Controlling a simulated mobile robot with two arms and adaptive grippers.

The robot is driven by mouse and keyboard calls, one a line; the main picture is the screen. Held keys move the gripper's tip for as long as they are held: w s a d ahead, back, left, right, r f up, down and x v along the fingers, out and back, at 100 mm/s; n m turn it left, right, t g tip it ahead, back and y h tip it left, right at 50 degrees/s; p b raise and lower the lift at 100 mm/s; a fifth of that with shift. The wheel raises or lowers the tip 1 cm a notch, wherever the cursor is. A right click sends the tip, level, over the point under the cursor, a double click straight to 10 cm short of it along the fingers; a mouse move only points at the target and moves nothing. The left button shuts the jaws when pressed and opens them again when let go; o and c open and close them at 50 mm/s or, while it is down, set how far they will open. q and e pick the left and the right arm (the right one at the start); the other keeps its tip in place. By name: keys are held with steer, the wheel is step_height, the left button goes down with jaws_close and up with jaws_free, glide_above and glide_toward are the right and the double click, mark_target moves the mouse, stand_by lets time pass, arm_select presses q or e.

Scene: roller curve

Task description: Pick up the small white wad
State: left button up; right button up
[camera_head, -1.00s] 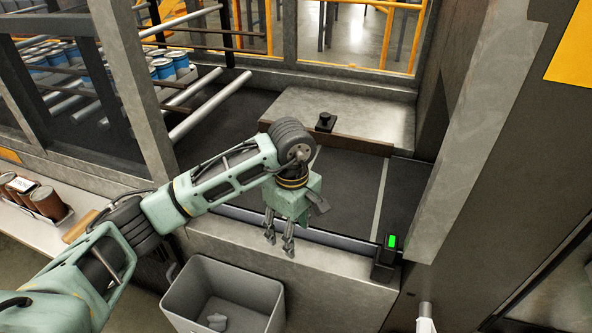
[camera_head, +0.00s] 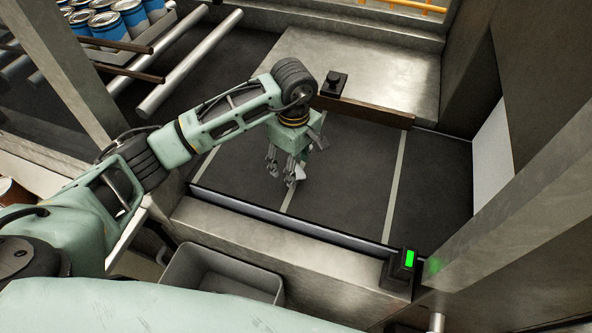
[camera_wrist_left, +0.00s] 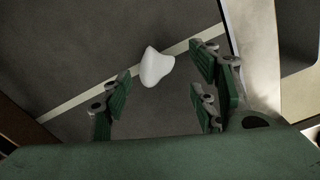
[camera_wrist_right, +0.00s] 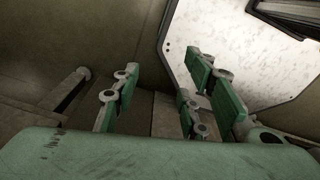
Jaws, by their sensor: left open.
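The small white wad (camera_wrist_left: 156,67) lies on the dark belt, on a pale stripe, in the left wrist view. In the head view it shows as a small pale patch (camera_head: 299,172) by the fingertips. My left gripper (camera_head: 281,173) is above the belt, pointing down. In the left wrist view its open fingers (camera_wrist_left: 160,85) stand either side of the wad's line, with the wad ahead of them and nothing held. My right gripper (camera_wrist_right: 158,85) shows only in the right wrist view, open and empty.
A grey bin (camera_head: 225,275) stands below the belt's front ledge (camera_head: 290,252). A post with a green light (camera_head: 409,258) stands at the ledge's right end. Rollers and blue cans (camera_head: 131,17) are at upper left.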

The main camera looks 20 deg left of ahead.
arm_select(q)
step_height(320, 180, down, 4)
steer(key=shift+w+r+p, duration=0.1)
steer(key=shift+r+p, duration=0.15)
steer(key=shift+p, duration=0.4)
steer(key=shift+f, duration=0.2)
steer(key=c, duration=0.9)
steer(key=shift+c, duration=0.2)
arm_select(e)
steer(key=shift+w+a+r, duration=0.2)
steer(key=shift+w+r, duration=0.3)
steer(key=shift+r, duration=0.05)
steer(key=shift+w+a+r, duration=0.2)
steer(key=shift+w+r, duration=0.3)
steer(key=shift+w, duration=0.1)
